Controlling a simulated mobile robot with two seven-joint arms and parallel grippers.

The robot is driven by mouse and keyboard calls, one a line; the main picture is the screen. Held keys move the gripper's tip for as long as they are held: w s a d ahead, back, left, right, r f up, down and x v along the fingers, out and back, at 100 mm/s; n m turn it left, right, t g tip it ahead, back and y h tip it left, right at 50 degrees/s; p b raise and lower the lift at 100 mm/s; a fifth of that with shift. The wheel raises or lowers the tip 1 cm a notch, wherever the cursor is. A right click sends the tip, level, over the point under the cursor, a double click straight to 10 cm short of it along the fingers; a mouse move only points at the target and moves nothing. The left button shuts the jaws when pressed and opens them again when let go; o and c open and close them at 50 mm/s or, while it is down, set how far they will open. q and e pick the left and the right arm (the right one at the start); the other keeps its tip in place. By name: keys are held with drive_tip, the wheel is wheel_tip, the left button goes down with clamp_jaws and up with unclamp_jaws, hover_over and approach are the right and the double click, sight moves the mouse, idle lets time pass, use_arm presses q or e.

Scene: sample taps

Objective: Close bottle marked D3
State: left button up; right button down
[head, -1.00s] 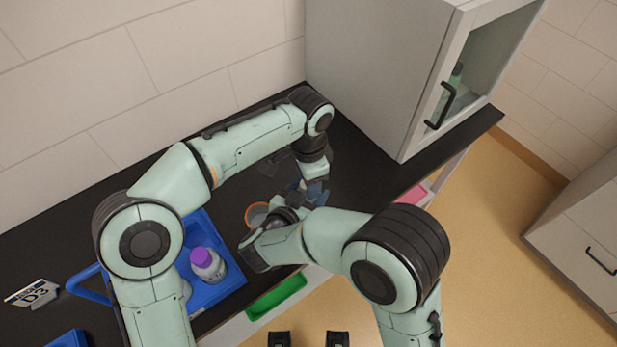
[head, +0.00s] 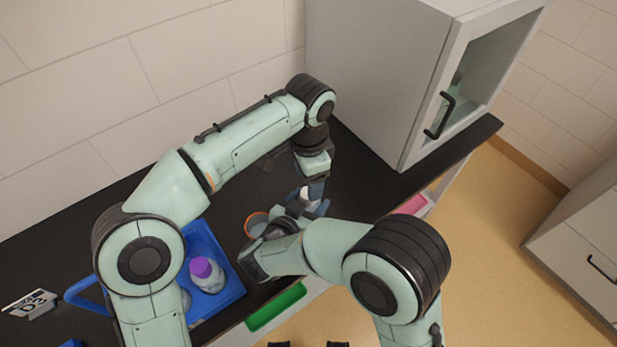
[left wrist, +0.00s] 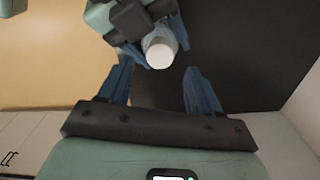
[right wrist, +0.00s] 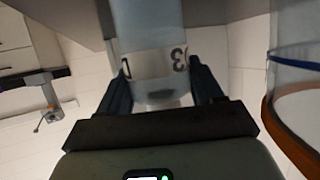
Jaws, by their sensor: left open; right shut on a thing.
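The bottle (right wrist: 152,35) is translucent with a white label (right wrist: 155,64) reading D3 upside down in the right wrist view. My right gripper (right wrist: 158,78) is shut on it, holding it over the counter. In the left wrist view a white round cap (left wrist: 159,53) sits on top of the bottle, facing that camera. My left gripper (left wrist: 161,75) is open, its blue fingers spread apart with the white cap between and beyond their tips. In the head view both grippers meet near the counter's middle, and the arms hide most of the bottle.
A blue tray (head: 232,289) holds a purple-capped bottle (head: 207,275). A D3 sign (head: 33,303) stands at the left. An orange-rimmed container (head: 257,219) is beside my right gripper. A grey cabinet (head: 375,80) stands at the back right.

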sight(308, 208)
use_arm(q)
drive_tip(key=n, duration=0.4)
drive_tip(key=shift+d+r, duration=0.1)
drive_tip(key=shift+r, duration=0.05)
drive_tip(key=n, duration=0.2)
drive_tip(key=r+n, duration=0.1)
drive_tip(key=n, duration=0.4)
drive_tip(key=r+n, duration=0.1)
drive_tip(key=shift+n, duration=0.4)
drive_tip(key=n, duration=0.1)
drive_tip(key=r+n, duration=0.1)
drive_tip(key=n, duration=0.1)
drive_tip(key=shift+r+n, duration=0.1)
drive_tip(key=shift+n, duration=0.2)
drive_tip(key=shift+f, duration=4)
